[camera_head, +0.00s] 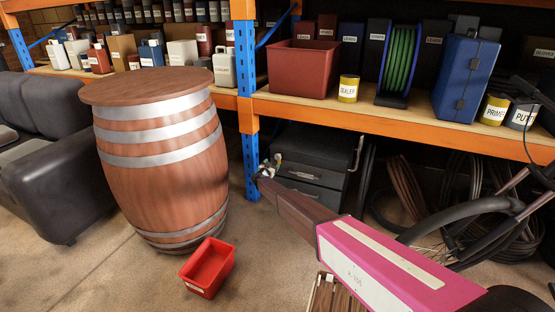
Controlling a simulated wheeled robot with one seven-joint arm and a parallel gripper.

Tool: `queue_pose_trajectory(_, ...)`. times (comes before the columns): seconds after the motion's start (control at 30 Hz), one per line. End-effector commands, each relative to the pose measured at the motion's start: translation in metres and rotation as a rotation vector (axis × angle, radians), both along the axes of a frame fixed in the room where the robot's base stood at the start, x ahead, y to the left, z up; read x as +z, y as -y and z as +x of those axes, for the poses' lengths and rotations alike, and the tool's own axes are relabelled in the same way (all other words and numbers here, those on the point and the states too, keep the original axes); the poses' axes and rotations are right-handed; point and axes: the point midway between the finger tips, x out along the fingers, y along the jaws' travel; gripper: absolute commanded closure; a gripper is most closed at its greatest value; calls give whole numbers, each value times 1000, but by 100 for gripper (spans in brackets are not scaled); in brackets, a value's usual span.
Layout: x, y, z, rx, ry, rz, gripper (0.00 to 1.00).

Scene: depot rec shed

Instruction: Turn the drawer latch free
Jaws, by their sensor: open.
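A dark grey drawer cabinet (315,150) stands on the floor under the orange and blue shelving, behind the blue upright. Its drawer fronts face me, and my arm covers part of the lower ones. A thin dark bar (357,153) stands at its right edge; I cannot tell whether this is the latch. No latch can be made out clearly. My gripper (268,166) is small in this view, at the far end of my arm, in front of the cabinet's left side near the blue upright. It is open, and no held object shows. I cannot tell whether it touches the cabinet.
A wooden barrel (160,158) and a red bin (208,268) stand left on the floor. A grey sofa (60,160) is farther left. Coiled hoses and a wheel (460,215) crowd the right. The shelf above holds a dark red tub (303,70) and cans. Floor between bin and upright is clear.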

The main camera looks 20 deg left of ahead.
Motion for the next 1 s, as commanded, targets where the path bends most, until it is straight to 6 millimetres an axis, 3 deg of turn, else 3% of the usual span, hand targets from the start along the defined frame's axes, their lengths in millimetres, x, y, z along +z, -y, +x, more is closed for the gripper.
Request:
queue_pose_trajectory(0.5,0,6,84,-2,1,-1,26)
queue_pose_trajectory(0.87,0,8,91,-2,0,-1,26)
queue_pose_trajectory(1.0,0,8,91,-2,0,-1,68)
